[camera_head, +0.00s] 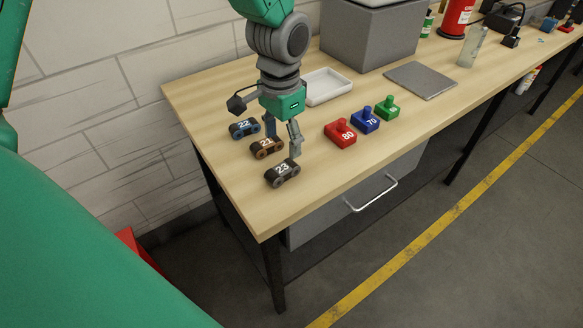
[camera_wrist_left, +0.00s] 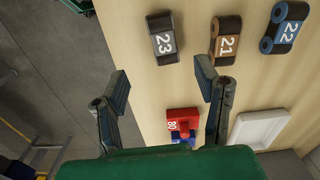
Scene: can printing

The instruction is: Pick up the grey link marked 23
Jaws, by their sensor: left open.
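The grey link marked 23 (camera_head: 283,173) lies on the wooden table near its front left edge, number up. It also shows at the top of the left wrist view (camera_wrist_left: 164,38). The brown link 21 (camera_head: 267,147) and the blue link 22 (camera_head: 244,128) lie in a row behind it. My left gripper (camera_head: 283,142) points down, open and empty, just behind the grey link and beside the brown one. In the left wrist view the open fingers (camera_wrist_left: 163,82) are apart, with the grey link beyond the gap between them. My right gripper is not seen.
To the right stand a red block 80 (camera_head: 340,133), a blue block 70 (camera_head: 365,121) and a green block (camera_head: 386,108). A white tray (camera_head: 343,91), grey box (camera_head: 372,38) and grey plate (camera_head: 420,80) are behind. The table's front right part is clear.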

